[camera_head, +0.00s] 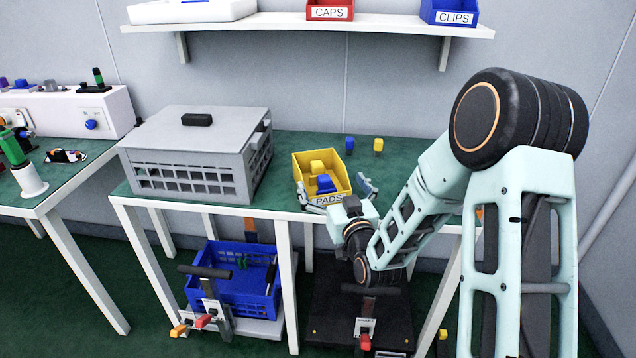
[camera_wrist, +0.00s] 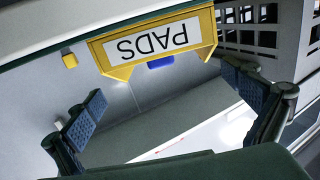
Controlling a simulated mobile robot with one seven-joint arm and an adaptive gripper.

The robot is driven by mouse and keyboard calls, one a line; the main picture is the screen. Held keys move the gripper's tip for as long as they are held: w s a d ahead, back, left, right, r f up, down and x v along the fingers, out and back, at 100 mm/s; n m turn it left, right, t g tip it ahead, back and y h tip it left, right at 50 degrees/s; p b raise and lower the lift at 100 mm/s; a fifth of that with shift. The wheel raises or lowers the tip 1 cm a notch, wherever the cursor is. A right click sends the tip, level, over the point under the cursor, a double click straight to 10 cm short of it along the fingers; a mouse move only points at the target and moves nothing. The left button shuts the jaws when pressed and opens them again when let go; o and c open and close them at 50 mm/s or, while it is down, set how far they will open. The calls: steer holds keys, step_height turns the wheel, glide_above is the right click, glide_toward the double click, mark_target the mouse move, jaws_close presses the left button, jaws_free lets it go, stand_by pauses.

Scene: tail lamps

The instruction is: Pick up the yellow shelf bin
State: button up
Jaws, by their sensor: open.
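The yellow shelf bin (camera_head: 328,199), labelled PADS, stands on the green-topped table in the head view, with yellow and blue pieces inside. In the wrist view the bin's labelled front (camera_wrist: 153,42) appears upside down near the top, ahead of my fingers. My gripper (camera_head: 337,192) is open at the bin's front, with one finger at each side of the label in the head view. The wrist view shows my gripper's two padded fingers (camera_wrist: 170,106) wide apart with nothing between the pads. I cannot tell whether either finger touches the bin.
A grey lidded crate (camera_head: 190,150) stands left of the bin. A small blue piece (camera_head: 350,145) and a small yellow piece (camera_head: 378,145) stand behind it on the table (camera_head: 290,150). A blue crate (camera_head: 235,290) sits below. A wall shelf (camera_head: 390,24) holds CAPS and CLIPS bins.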

mark_target(320, 164)
steer(key=x, duration=0.5)
steer(key=b+x, duration=0.1)
steer(key=x, duration=0.2)
steer(key=shift+a+r, duration=0.1)
steer(key=shift+a, duration=0.25)
steer(key=c, duration=1.1)
steer(key=shift+c, duration=0.2)
steer(key=shift+r, duration=0.15)
